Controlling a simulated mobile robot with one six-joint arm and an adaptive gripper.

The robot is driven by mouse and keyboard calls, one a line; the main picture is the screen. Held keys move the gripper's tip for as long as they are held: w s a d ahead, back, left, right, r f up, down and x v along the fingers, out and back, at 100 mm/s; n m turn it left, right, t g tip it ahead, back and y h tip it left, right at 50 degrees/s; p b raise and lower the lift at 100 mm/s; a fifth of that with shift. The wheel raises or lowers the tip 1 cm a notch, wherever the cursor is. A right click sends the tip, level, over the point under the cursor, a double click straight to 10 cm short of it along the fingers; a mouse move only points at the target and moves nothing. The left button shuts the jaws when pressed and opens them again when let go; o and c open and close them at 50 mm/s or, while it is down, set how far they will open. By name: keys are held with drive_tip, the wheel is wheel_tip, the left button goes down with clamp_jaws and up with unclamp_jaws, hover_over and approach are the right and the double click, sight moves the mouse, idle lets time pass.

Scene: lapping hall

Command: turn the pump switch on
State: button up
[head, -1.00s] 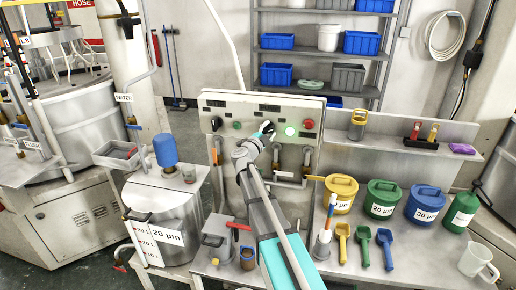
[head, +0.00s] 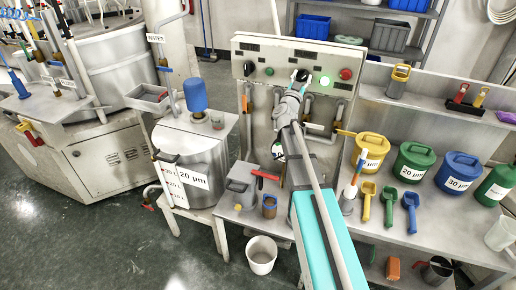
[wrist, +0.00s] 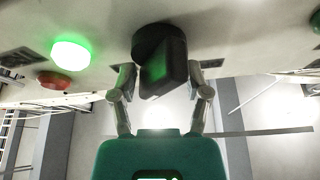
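The black switch knob (wrist: 165,60) stands out from the panel in the wrist view, its grip tilted. My gripper (wrist: 162,78) has one finger at each side of this knob, and the pads appear to be against it. In the head view my gripper (head: 301,80) reaches the grey control panel (head: 290,55) and partly hides the knob. A green lamp (head: 326,80) beside it is lit; it also glows in the wrist view (wrist: 71,54). No label on the switch is readable.
A red button (head: 346,74) is right of the green lamp. Another black knob (head: 249,68) and a dark green button (head: 269,71) are to the left. Pipes run below the panel. Yellow (head: 371,152), green (head: 413,163) and blue (head: 457,172) pots stand right of my arm.

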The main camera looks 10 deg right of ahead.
drive_tip(key=n+y, duration=0.1)
drive_tip(key=n, duration=0.1)
drive_tip(key=shift+n+t, duration=0.4)
drive_tip(key=shift+s+a+f+y, duration=0.2)
drive_tip(key=shift+s+f+y, duration=0.05)
drive_tip(key=shift+s+y, duration=0.05)
drive_tip(key=b+v, duration=0.6)
drive_tip(key=v, duration=0.7)
drive_tip(key=s+a+f+n+g+y, duration=0.1)
drive_tip(key=a+f+n+g+y, duration=0.5)
drive_tip(key=a+f+y, duration=0.6)
drive_tip(key=shift+s+f+n+y, duration=0.3)
drive_tip(key=shift+f+n+y, duration=0.6)
drive_tip(key=shift+f+n, duration=0.65)
drive_tip(key=shift+a, duration=0.15)
